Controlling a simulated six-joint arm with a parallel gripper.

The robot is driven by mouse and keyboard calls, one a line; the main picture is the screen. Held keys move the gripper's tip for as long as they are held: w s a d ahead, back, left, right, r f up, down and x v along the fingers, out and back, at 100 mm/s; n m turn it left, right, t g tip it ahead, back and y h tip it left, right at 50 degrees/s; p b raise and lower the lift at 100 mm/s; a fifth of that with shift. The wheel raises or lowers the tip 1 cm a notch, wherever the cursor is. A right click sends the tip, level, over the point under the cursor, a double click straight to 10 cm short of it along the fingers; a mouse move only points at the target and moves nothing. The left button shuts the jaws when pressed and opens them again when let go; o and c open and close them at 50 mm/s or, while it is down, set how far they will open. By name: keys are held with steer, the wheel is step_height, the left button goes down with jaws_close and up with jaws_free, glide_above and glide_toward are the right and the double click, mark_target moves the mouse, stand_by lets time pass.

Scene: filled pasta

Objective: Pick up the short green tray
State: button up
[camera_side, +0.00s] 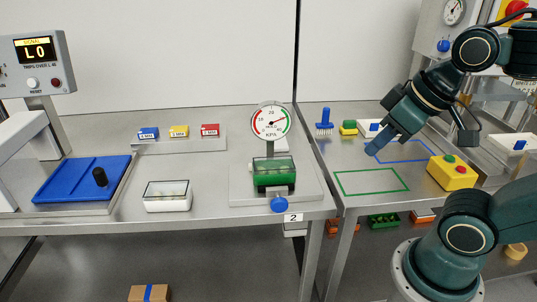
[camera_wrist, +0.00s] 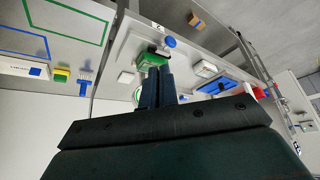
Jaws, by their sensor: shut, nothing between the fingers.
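A green tray (camera_side: 273,182) with a dark, clear-looking upper part sits on the pale base of the gauge station, below the round dial and behind a blue knob. It also shows in the wrist view (camera_wrist: 150,59), just beyond my fingertips and partly hidden by them. Another green tray-like bin (camera_side: 384,221) is low under the right table; which one is the short tray I cannot tell. My gripper (camera_side: 373,151) is shut and empty, in the air over the right table, to the right of and above the gauge-station tray. Its fingers also show in the wrist view (camera_wrist: 158,72).
The pressure gauge (camera_side: 271,122) stands over the station. A white box (camera_side: 167,203) and a blue tray (camera_side: 80,180) are to the left. A yellow button box (camera_side: 452,173) stands right of the green outline (camera_side: 371,190), which is empty.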

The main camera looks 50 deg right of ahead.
steer(key=o, duration=1.5)
steer(key=shift+o, duration=0.2)
steer(key=shift+w, duration=0.1)
steer(key=n+g+y, duration=0.2)
steer(key=n+y, duration=0.1)
steer(key=n, duration=0.6)
glide_above(276, 163)
steer(key=s+d, duration=0.4)
step_height(276, 163, down, 8)
steer(key=shift+w, duration=0.15)
steer(key=shift+a, duration=0.1)
steer(key=shift+x, duration=4.2)
